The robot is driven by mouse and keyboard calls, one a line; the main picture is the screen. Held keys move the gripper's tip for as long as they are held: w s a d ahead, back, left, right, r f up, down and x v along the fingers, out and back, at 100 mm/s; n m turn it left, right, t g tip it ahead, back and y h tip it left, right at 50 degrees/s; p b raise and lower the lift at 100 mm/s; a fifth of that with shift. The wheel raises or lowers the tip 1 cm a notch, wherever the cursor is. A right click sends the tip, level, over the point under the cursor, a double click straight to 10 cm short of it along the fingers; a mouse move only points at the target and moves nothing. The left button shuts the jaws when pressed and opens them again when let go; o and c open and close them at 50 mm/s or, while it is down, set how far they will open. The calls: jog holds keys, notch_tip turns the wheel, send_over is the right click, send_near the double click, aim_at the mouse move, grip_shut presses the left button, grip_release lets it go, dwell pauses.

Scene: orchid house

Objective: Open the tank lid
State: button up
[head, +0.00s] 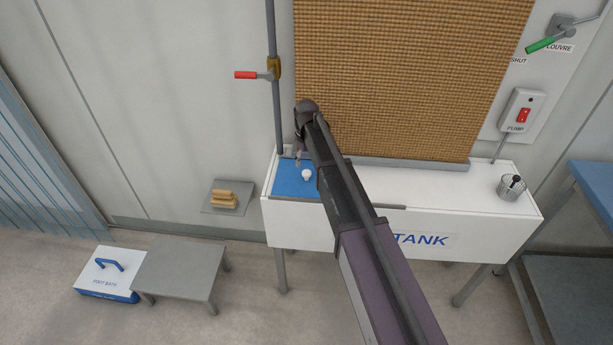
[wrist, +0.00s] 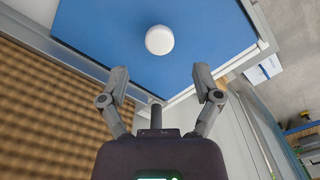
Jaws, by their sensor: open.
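The white tank (head: 290,222) stands against the wall, with a blue lid (head: 286,181) at the left of its top. The lid lies flat and looks shut. A round white knob (head: 306,174) sits on the lid. In the wrist view the blue lid (wrist: 110,28) fills the top, with the knob (wrist: 159,40) at its middle. My gripper (wrist: 162,85) is open and empty, its two fingers spread on the near side of the knob and apart from it. In the head view my gripper (head: 299,160) is above the lid's back part, partly hidden by my arm.
A pipe with a red-handled valve (head: 247,75) rises behind the tank's left end. A brown woven pad (head: 410,60) hangs behind the tank. A wire cup (head: 512,189) stands on the right end. A grey stool (head: 180,270) and foot bath box (head: 105,276) stand left on the floor.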

aim_at(307, 172)
jog(key=shift+f+b, duration=2.5)
jog(key=shift+f, duration=0.25)
grip_shut()
